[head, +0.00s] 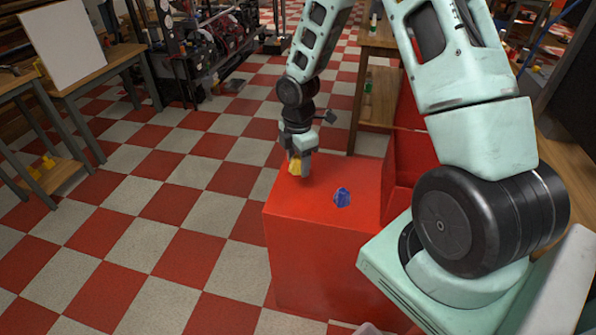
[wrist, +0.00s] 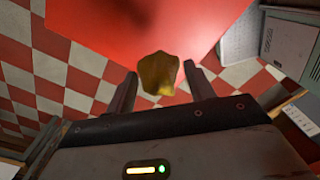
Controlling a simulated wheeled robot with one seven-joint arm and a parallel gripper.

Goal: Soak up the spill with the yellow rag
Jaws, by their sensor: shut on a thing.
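The yellow rag (head: 294,168) is a small crumpled bundle at the tip of my gripper (head: 302,155), over the far left part of a red box top. In the wrist view the rag (wrist: 158,73) shows between the two fingers of my gripper (wrist: 163,84), which is shut on it. I cannot tell whether the rag touches the red surface. A blue crumpled-looking thing (head: 342,197) lies on the red top, to the right of and nearer than the rag. I cannot make out a spill clearly in either view.
The red box (head: 315,260) has a flat top, otherwise clear. A higher red part (head: 403,150) stands at its right. A wooden table (head: 377,45) with small bottles is behind it. Another wooden table (head: 95,75) with a white board is far left. Checkered floor is open at left.

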